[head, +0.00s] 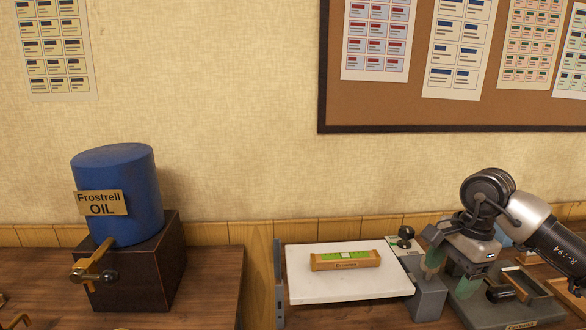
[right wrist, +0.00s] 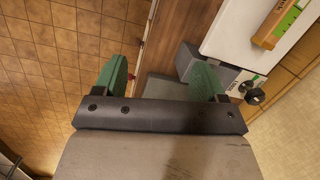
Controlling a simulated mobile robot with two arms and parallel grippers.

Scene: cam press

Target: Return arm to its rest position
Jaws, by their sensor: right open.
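My right arm comes in from the right in the head view. Its gripper (head: 451,274) has two green fingers, apart, with nothing seen held between them. It hangs beside a grey block (head: 428,297) to the right of a white plate. In the right wrist view the open gripper (right wrist: 162,78) shows brown tiled floor and part of the grey block (right wrist: 188,58) behind its fingers. A dark round knob (head: 405,233) stands near the plate's back right corner, apart from the fingers. My left gripper is not in view.
The white plate (head: 330,291) bears a wooden spirit level (head: 345,263). A grey base (head: 510,312) with a wood-framed piece lies at right. A blue oil drum (head: 132,190) sits on a dark box with a brass tap at left. A gap separates the left bench from the plate.

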